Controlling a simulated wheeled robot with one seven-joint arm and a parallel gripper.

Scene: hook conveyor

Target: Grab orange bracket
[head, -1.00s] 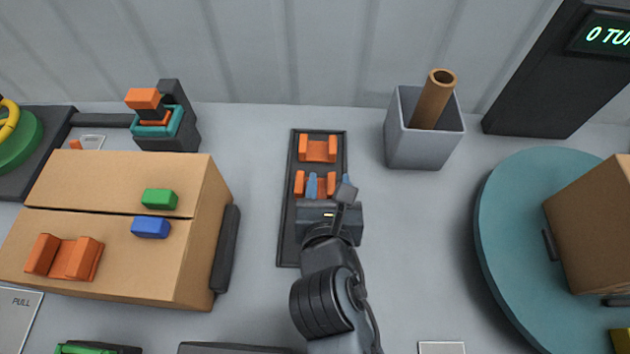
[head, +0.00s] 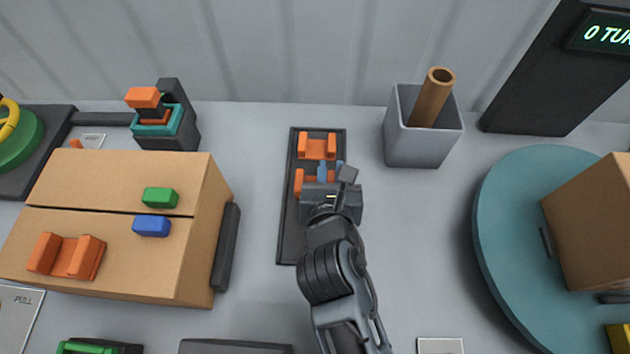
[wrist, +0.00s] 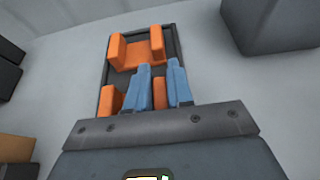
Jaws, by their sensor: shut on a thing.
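A dark tray (head: 290,235) holds two orange brackets, one behind the other. My gripper (head: 331,171) is over the right side of the nearer orange bracket (head: 299,184). In the wrist view my blue fingers (wrist: 161,82) are shut on an upright orange part of this nearer bracket (wrist: 160,95). Its left upright shows left of the fingers, and my gripper body hides the rest. The farther orange bracket (head: 317,147) lies free at the tray's back end and also shows in the wrist view (wrist: 136,53). Another orange bracket (head: 66,257) lies on the brown box.
The brown box (head: 190,255) with green and blue blocks on it stands left. A grey bin (head: 412,150) with a brown tube is back right. A teal turntable (head: 510,240) bears a carton (head: 595,225). Grey table is clear between tray and turntable.

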